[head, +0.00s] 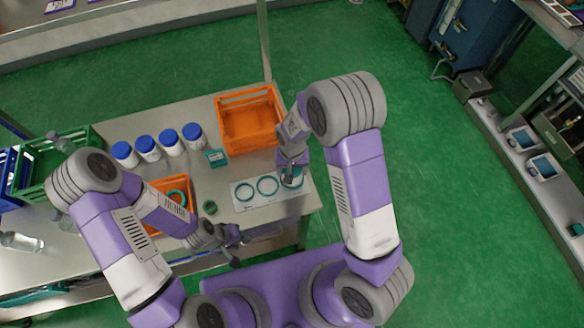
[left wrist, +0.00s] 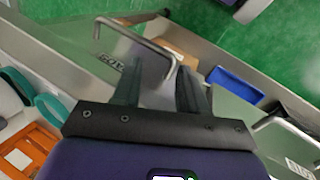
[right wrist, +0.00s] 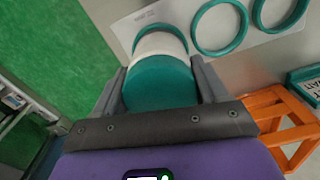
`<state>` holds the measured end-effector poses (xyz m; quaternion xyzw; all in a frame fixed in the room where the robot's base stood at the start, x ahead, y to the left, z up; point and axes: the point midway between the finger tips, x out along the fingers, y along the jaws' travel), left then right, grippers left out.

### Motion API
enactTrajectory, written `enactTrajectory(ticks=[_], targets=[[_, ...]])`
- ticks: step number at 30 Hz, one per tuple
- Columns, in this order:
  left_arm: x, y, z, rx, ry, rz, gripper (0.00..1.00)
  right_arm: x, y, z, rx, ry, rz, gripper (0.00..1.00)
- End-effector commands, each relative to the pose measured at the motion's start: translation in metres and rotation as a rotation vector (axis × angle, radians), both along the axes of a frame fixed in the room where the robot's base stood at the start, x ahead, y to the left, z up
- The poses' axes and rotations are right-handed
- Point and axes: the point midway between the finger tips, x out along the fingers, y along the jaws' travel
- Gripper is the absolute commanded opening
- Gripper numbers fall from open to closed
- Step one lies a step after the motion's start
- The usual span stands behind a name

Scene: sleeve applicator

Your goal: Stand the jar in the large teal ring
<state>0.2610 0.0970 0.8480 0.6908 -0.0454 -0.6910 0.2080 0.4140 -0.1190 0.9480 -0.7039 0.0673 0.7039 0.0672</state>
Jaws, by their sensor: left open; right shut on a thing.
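The jar (right wrist: 160,82) has a teal lid and a white body. My right gripper (right wrist: 160,95) is shut on it, one finger on each side. Three teal rings lie in a row on a white sheet (head: 256,201): a left ring (head: 244,192), a middle ring (head: 267,185) and one at the right end (right wrist: 140,30). The jar is at the right-end ring, whose arc shows behind the white body. The jar hides the rest, so I cannot tell whether its base is inside or above that ring. My left gripper (head: 234,238) is open and empty near the table's front edge.
An orange crate (head: 250,120) stands behind the sheet. Several blue-lidded jars (head: 170,141) and a small teal box (head: 217,158) stand left of it. An orange bin (head: 160,186) holding teal rings is beside my left forearm.

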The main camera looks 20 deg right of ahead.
Motion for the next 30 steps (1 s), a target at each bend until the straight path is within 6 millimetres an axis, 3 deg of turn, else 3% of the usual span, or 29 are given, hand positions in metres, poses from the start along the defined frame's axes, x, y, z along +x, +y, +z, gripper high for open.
enactTrajectory(ticks=[12, 22, 23, 27, 30], targets=[[0.000, 0.000, -0.015, 0.000, 0.000, 0.000, 0.43, 0.000, 0.000, -0.018, 0.001, -0.001, 0.000, 0.33], [0.000, 0.000, -0.016, 0.000, 0.000, 0.000, 0.43, 0.000, 0.000, -0.019, 0.001, -0.001, 0.000, 0.33], [0.000, 0.000, -0.016, 0.000, 0.000, 0.000, 0.43, 0.000, 0.000, -0.019, 0.001, -0.001, 0.000, 0.76], [0.000, 0.000, -0.016, 0.000, 0.000, 0.000, 0.43, 0.000, 0.000, -0.019, 0.001, -0.001, 0.000, 0.97], [0.000, 0.000, -0.016, 0.000, 0.000, 0.000, 0.43, 0.000, 0.000, -0.019, 0.001, -0.001, 0.000, 1.00]])
